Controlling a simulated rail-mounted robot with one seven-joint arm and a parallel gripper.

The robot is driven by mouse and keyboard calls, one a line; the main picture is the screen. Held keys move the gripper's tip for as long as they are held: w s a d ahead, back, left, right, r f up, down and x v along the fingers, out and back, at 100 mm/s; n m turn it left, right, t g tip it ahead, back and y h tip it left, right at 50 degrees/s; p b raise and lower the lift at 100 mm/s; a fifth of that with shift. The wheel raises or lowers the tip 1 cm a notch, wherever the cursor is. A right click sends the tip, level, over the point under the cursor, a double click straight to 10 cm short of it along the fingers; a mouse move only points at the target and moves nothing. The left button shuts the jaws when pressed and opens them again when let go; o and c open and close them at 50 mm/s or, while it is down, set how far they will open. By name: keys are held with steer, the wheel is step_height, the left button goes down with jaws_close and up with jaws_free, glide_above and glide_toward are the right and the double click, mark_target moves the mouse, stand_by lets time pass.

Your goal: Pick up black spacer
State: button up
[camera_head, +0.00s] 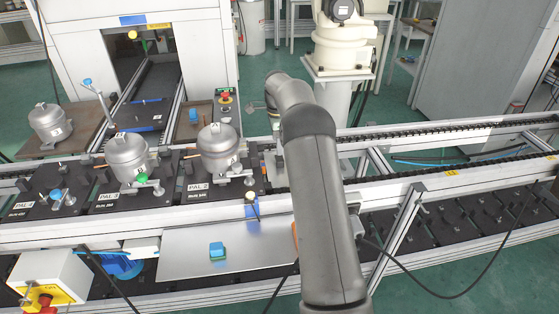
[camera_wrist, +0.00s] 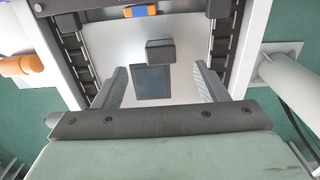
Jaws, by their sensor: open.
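In the wrist view, a small dark block (camera_wrist: 160,51), which looks like the black spacer, sits on a pale plate (camera_wrist: 110,48). A flat dark square (camera_wrist: 153,83) lies just below it in the picture; I cannot tell whether it is a pad or a recess. My gripper (camera_wrist: 159,68) is open and empty. Its two ribbed fingers stand apart, left and right of the dark square, with the block between and slightly beyond their tips. No contact with the block shows. In the head view, my arm hides the gripper, and I cannot make out the spacer.
Dark toothed conveyor tracks flank the plate, and an orange-and-blue piece (camera_wrist: 140,11) lies beyond the block. In the head view, silver compressors (camera_head: 218,147) stand on black pallets at the left.

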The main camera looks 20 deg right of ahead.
mark_target(279, 161)
steer(key=shift+d+f+p, duration=0.2)
steer(key=shift+f+p, duration=0.4)
steer(key=shift+f, duration=1.05)
steer(key=shift+d+f+p, duration=0.15)
steer(key=shift+f+p, duration=0.4)
steer(key=shift+f, duration=1.1)
steer(key=c, duration=1.1)
